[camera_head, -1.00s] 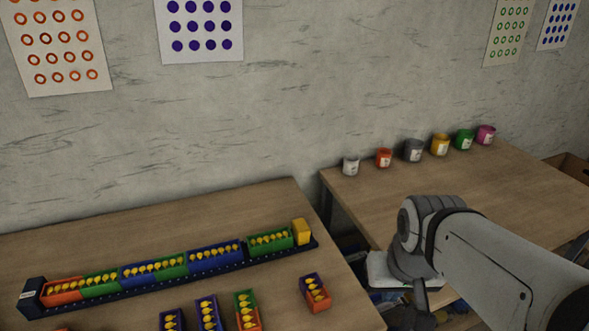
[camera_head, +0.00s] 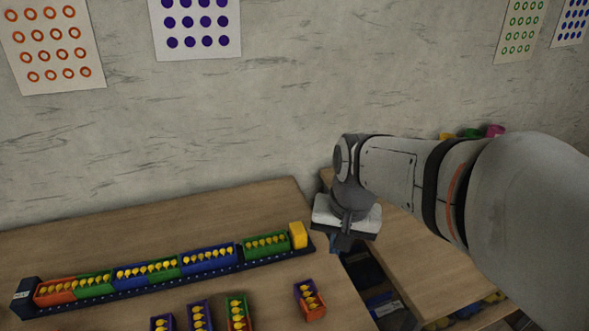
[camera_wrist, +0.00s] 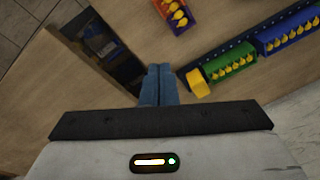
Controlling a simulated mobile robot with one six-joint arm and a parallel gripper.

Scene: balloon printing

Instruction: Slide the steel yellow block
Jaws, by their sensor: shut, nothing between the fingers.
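The yellow block (camera_head: 298,235) sits at the right end of a dark rail (camera_head: 90,292) on the left table, just right of a green tray of yellow balloon-like pieces (camera_head: 266,246). In the wrist view the yellow block (camera_wrist: 198,82) lies just right of my fingers. My gripper (camera_wrist: 159,85) is shut and empty, its blue fingers together. In the head view my gripper (camera_head: 340,243) hangs near the table's right edge, right of the block and apart from it.
Blue, green and orange trays (camera_head: 208,256) line the rail. Several loose trays, among them a purple and orange one (camera_head: 310,300), stand in front. A gap with shelves (camera_head: 385,285) separates this table from the right table (camera_head: 430,265). Paint pots (camera_head: 495,131) stand behind my arm.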

